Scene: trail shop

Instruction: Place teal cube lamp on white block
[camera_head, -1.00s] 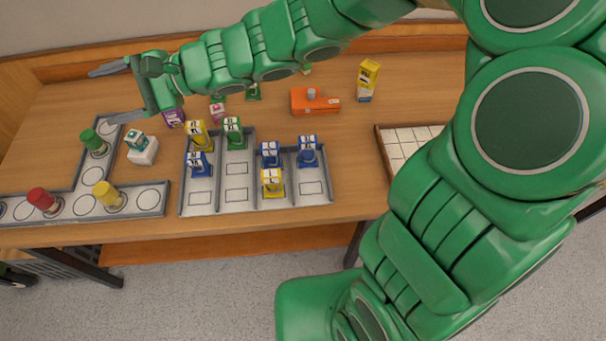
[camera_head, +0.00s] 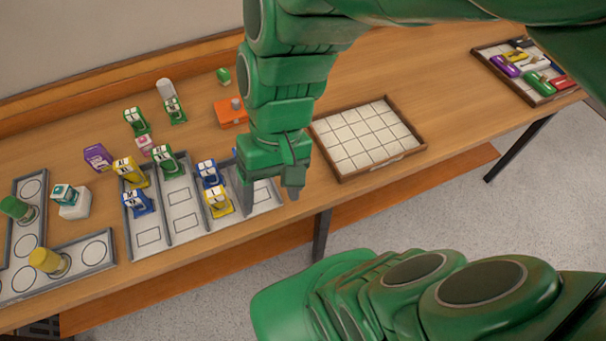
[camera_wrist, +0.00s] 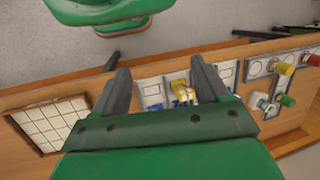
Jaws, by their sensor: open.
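The teal cube lamp (camera_head: 64,194) sits on top of the white block (camera_head: 75,204) at the left of the table in the head view. The pair also shows small at the right of the wrist view, with the teal lamp (camera_wrist: 262,101) against the white block (camera_wrist: 271,109). My gripper (camera_head: 270,200) is over the right end of the compartment tray, well to the right of the lamp and block. In the wrist view its two fingers (camera_wrist: 160,82) stand apart with nothing held between them.
A grey compartment tray (camera_head: 183,222) holds several yellow, blue and green items. A grey tray with circles (camera_head: 70,262) lies left, a tiled tray (camera_head: 365,137) right of my gripper. An orange box (camera_head: 229,112) is behind. A tray of colourful items (camera_head: 530,72) is far right.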

